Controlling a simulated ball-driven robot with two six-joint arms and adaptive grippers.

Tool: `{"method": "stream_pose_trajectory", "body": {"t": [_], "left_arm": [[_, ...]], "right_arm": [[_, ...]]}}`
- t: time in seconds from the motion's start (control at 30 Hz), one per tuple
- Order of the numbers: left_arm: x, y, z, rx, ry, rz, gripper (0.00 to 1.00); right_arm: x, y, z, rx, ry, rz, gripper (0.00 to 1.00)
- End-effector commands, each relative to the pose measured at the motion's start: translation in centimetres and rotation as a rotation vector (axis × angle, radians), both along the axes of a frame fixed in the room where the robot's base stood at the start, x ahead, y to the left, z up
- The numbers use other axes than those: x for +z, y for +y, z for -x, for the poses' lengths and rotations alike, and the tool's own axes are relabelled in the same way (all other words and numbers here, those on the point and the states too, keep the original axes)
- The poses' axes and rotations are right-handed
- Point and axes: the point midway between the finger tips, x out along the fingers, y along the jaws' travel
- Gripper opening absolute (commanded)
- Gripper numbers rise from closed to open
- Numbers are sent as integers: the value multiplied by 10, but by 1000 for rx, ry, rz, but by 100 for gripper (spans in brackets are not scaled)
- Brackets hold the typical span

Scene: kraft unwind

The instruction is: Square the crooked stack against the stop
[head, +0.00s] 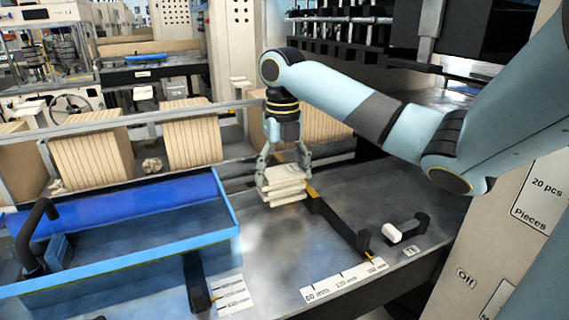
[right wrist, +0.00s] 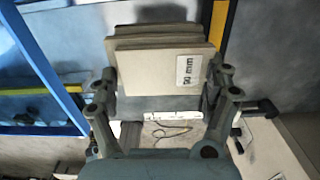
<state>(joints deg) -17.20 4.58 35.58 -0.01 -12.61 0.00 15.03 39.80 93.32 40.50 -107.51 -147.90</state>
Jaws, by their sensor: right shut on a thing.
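The stack (head: 284,190) of pale flat pieces sits on the grey metal table, its layers visibly offset. In the right wrist view the stack (right wrist: 150,72) shows uneven edges and a white printed label on its top piece. My right gripper (head: 284,168) comes down from above and is shut on the stack, one finger at each side. The dark stop bar (head: 340,223) with yellow marks runs just right of the stack. In the wrist view a yellow strip (right wrist: 219,28) lies close to the stack's right edge. My left gripper is not in view.
A blue-rimmed tray (head: 238,215) with a black handle (head: 30,240) in it is at left. A black bar (head: 197,285) and scale labels (head: 343,281) lie at the front. A white-tipped lever (head: 393,233) stands at right. Bare table (head: 275,245) lies before the stack.

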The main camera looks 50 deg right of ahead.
Motion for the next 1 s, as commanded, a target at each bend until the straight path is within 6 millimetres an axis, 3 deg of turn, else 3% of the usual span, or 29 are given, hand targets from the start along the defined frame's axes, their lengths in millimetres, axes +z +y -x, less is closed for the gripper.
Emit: {"method": "stream_pose_trajectory", "body": {"t": [0.27, 0.63, 1.0], "left_arm": [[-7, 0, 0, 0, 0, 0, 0], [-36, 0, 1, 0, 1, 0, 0], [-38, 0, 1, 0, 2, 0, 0]], "right_arm": [[-9, 0, 0, 19, 0, 1, 51], [-37, 0, 0, 18, 1, 0, 51], [-48, 0, 0, 18, 1, 0, 51]]}}
